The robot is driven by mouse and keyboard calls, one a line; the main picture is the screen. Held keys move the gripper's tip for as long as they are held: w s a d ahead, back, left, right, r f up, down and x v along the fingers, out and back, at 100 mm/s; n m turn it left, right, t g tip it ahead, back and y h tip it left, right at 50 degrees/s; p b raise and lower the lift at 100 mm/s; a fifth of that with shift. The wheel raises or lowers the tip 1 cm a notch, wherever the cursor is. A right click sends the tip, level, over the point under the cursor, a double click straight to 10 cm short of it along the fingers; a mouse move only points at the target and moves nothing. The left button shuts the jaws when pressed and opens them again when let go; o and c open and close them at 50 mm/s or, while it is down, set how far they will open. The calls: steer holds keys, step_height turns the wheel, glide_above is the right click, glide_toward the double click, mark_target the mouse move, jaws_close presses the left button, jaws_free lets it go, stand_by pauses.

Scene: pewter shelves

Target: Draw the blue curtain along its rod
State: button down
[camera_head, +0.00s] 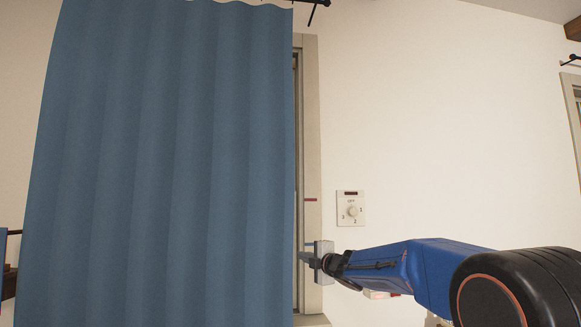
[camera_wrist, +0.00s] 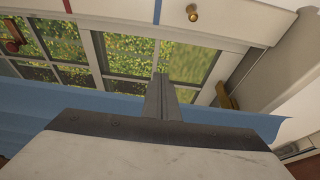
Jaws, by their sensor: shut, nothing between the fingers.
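The blue curtain (camera_head: 165,160) hangs spread in soft vertical folds over the left half of the head view. Its right edge lies along the window frame. A short dark end of the rod (camera_head: 316,10) shows past the curtain's top right corner. My gripper (camera_head: 302,257) is at the curtain's right edge, low down, with its fingers shut and empty. In the wrist view the shut fingers (camera_wrist: 161,95) point toward the window, and the curtain (camera_wrist: 225,121) shows as a blue band behind them and to both sides. I cannot tell whether they touch the cloth.
The pale window frame (camera_head: 311,130) stands beside the curtain, and the panes (camera_wrist: 130,50) show greenery in the wrist view. A white dial panel (camera_head: 351,208) is on the wall above my arm. A brass-coloured fitting (camera_wrist: 226,96) sits at the frame. The wall to the right is mostly bare.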

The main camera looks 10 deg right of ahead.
mark_target(161, 257)
steer(key=shift+a, duration=0.1)
steer(key=a, duration=1.5)
steer(key=shift+a, duration=0.4)
steer(key=a, duration=1.6)
steer(key=shift+a, duration=0.1)
steer(key=a, duration=1.5)
steer(key=shift+a, duration=0.4)
